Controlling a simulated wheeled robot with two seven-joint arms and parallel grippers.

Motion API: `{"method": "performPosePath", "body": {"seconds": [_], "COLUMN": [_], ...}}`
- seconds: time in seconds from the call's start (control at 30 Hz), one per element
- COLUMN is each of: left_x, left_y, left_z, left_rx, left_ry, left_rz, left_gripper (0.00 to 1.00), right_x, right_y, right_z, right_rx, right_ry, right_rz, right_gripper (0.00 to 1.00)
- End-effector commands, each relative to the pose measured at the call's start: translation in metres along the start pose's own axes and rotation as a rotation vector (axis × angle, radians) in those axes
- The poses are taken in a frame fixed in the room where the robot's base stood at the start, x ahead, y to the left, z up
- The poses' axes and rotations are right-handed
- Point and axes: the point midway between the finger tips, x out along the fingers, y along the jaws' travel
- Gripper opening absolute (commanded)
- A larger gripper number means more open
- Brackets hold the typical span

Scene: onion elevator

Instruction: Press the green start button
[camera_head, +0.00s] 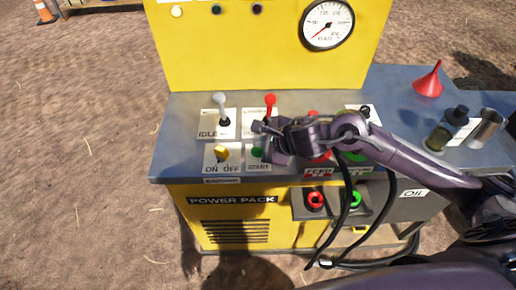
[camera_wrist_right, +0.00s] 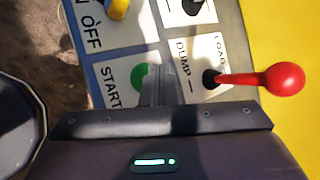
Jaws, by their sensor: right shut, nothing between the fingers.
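The green start button (camera_head: 257,152) sits on a white plate marked START, on the grey top of the yellow power pack. In the right wrist view the green button (camera_wrist_right: 138,76) is partly hidden behind my fingers. My right gripper (camera_head: 262,135) is shut and empty, reaching in from the right over the panel beside the button. Its closed fingertips (camera_wrist_right: 158,80) overlap the button's edge in the right wrist view. I cannot tell whether they touch it. My left gripper is not in view.
A yellow ON/OFF knob (camera_head: 221,153) is left of the button. The white-knobbed idle lever (camera_head: 220,104) and red-knobbed lever (camera_head: 270,104) stand behind. A gauge (camera_head: 327,24) is on the yellow back panel. A red funnel (camera_head: 428,82) and metal cup (camera_head: 486,128) stand at right.

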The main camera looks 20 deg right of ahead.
Motion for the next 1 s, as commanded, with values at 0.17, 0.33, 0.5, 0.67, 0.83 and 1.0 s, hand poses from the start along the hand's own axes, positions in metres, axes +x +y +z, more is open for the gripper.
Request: {"method": "performPosePath", "body": {"seconds": [0.17, 0.33, 0.5, 0.67, 0.83, 1.0], "left_x": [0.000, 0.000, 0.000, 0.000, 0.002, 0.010], "left_y": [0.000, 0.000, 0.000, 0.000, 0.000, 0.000], "left_z": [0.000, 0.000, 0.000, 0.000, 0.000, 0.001], "left_rx": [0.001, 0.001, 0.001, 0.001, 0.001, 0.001], "left_ry": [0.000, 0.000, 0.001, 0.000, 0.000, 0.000], "left_rz": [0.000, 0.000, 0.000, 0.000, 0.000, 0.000], "left_gripper": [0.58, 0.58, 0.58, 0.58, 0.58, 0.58], "right_x": [0.000, 0.000, 0.000, 0.000, 0.001, 0.005], "right_y": [0.000, 0.000, 0.000, 0.000, 0.001, 0.004], "right_z": [0.000, 0.000, 0.000, 0.000, -0.001, -0.003], "right_rx": [0.000, 0.000, 0.000, 0.000, 0.000, 0.000], "right_ry": [0.000, 0.000, 0.000, 0.000, 0.000, 0.000], "right_rz": [0.000, 0.000, 0.000, 0.000, 0.000, 0.000], "right_gripper": [0.00, 0.00, 0.00, 0.00, 0.00, 0.00]}}
